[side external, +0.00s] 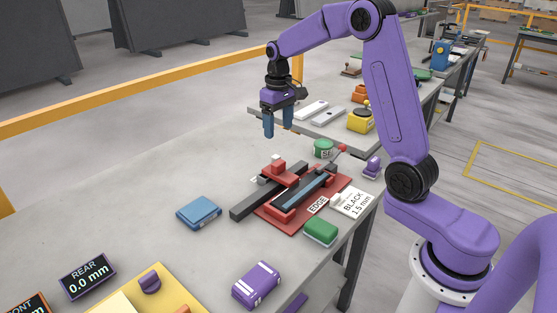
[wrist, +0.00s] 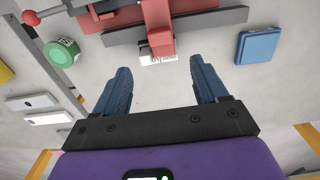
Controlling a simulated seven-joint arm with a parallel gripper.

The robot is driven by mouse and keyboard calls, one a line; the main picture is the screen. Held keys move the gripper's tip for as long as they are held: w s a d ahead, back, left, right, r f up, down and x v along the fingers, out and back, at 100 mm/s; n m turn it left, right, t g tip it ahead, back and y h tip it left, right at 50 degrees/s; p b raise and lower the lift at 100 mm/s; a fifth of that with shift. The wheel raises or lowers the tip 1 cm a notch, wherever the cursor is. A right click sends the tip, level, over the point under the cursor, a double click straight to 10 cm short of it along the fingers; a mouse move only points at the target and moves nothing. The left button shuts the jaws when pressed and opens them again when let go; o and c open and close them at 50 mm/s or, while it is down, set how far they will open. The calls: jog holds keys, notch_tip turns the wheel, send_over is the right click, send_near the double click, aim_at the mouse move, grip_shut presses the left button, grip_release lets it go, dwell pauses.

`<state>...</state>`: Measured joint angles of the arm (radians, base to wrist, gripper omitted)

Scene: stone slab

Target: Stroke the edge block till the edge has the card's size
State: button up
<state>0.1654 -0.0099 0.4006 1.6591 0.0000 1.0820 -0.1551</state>
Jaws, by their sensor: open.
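A red block with a raised square grip (side external: 278,165), likely the edge block, sits across a long dark bar (side external: 245,207) on a red base plate (side external: 272,219). It also shows at the top of the wrist view (wrist: 158,22). A dark strip (side external: 310,189) lies in the red fixture, beside an EDGE label (side external: 318,204). The white card (side external: 355,202) reads BLACK 1.5 mm. A display (side external: 87,277) reads REAR 0.0 mm; a FRONT display (side external: 22,304) is cut off. My gripper (side external: 279,131) is open and empty, above and behind the block, apart from it.
A blue box (side external: 199,212) lies left of the fixture, a green block (side external: 321,233) and a purple block (side external: 256,284) in front. A green round tin (side external: 323,148) and a red-knobbed lever (side external: 341,148) are behind.

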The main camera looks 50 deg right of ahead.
aim_at(278, 163)
notch_tip(278, 163, down, 13)
jog(key=shift+f, duration=0.1)
dwell(0.3)
jog(key=shift+c, duration=0.3)
grip_shut()
jog(key=a, duration=1.5)
jog(key=shift+a, duration=0.25)
jog(key=shift+o, duration=0.2)
grip_release()
